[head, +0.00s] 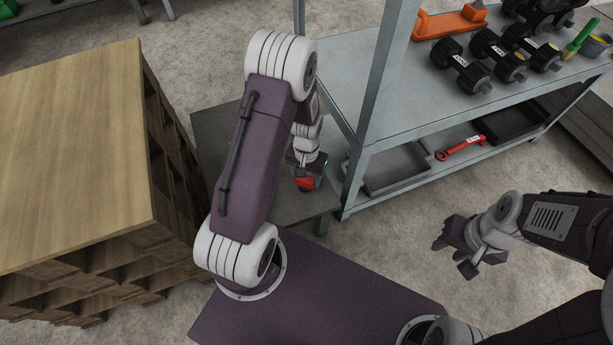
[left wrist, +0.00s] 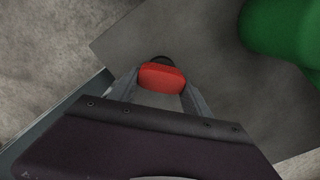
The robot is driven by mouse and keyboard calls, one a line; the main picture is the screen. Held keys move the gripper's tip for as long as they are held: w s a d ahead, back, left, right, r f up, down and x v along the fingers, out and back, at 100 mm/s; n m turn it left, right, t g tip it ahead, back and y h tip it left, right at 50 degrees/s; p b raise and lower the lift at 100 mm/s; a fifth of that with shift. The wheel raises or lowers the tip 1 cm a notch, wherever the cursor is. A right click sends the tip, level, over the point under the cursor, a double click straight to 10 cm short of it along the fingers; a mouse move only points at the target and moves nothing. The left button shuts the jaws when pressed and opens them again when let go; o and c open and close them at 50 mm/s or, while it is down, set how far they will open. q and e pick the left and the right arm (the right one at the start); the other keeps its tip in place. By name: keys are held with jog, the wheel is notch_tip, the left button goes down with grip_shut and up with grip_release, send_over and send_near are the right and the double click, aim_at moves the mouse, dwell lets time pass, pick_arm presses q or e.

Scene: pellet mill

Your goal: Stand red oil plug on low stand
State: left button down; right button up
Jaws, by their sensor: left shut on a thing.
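The red oil plug (head: 306,184) is at the tip of my left gripper (head: 305,178), over the grey low stand (head: 315,204). In the left wrist view the plug (left wrist: 162,77) sits between the two fingers of my left gripper (left wrist: 161,92), which is shut on it. A dark round part shows just beyond the red. The stand's grey top (left wrist: 205,60) lies beneath it; I cannot tell whether the plug touches it. My left arm hides much of the stand in the head view. My right gripper (head: 455,257) is open and empty over the floor at the right.
A wooden pallet stack (head: 70,150) stands left of the stand. A grey metal shelf (head: 350,80) stands close on the right, with several dumbbells (head: 460,66) on top and a red wrench (head: 460,147) below. A large green object (left wrist: 285,30) is near the plug in the left wrist view.

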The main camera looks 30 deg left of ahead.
pick_arm(q)
jog(key=shift+f+b, duration=0.3)
jog(key=shift+f, duration=0.35)
jog(key=shift+f, duration=0.15)
grip_release()
dwell(0.5)
jog(key=shift+p, duration=0.35)
